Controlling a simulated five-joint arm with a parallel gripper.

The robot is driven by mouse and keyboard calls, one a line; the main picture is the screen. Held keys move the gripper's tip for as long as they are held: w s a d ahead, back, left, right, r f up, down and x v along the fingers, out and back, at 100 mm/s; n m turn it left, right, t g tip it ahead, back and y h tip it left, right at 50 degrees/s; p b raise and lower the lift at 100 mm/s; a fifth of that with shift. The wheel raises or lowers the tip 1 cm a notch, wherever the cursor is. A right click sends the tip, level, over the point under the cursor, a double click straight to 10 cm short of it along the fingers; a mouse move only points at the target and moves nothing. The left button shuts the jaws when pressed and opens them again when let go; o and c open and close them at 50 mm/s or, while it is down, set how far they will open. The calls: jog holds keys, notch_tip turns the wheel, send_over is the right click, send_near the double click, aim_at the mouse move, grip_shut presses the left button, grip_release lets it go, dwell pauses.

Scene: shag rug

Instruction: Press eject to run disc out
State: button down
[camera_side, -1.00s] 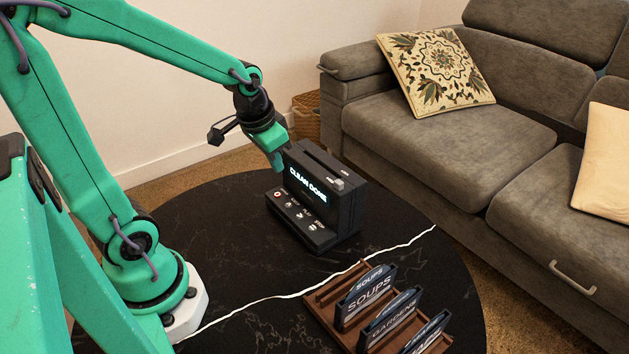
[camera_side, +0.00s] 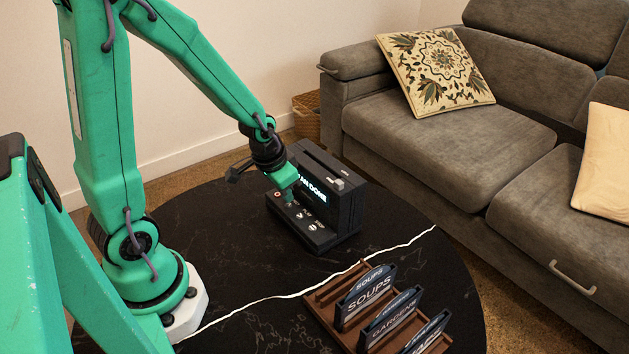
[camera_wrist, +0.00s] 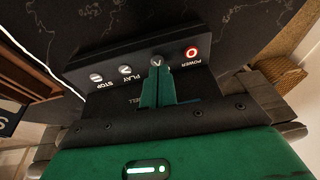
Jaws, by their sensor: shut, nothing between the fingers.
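The black disc player (camera_side: 345,215) stands on the round table. Its lit screen (camera_side: 316,192) shows "AN DONE", the rest hidden behind my gripper. My gripper (camera_side: 290,201) is shut and empty, pointing down over the player's button panel. In the wrist view, the shut fingertips (camera_wrist: 157,68) are at a round button (camera_wrist: 156,60) with an arrow-like mark, between play and power. I cannot tell whether they touch it. The play button (camera_wrist: 125,70) and stop button (camera_wrist: 96,77) are uncovered. No disc is in view.
A wooden rack (camera_side: 316,299) with several labelled cases, such as "SOUPS" (camera_side: 366,293), stands at the table's front right. The dark table (camera_side: 240,240) is clear left of the player. A grey sofa (camera_side: 450,140) stands beyond.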

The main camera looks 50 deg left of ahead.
jog(key=shift+f, duration=0.45)
jog(key=shift+f, duration=0.1)
jog(key=shift+f, duration=0.8)
jog(key=shift+s+r, duration=0.1)
jog(key=shift+r, duration=0.15)
jog(key=v, duration=0.8)
jog(key=shift+r, duration=0.35)
dwell(0.3)
dwell(0.6)
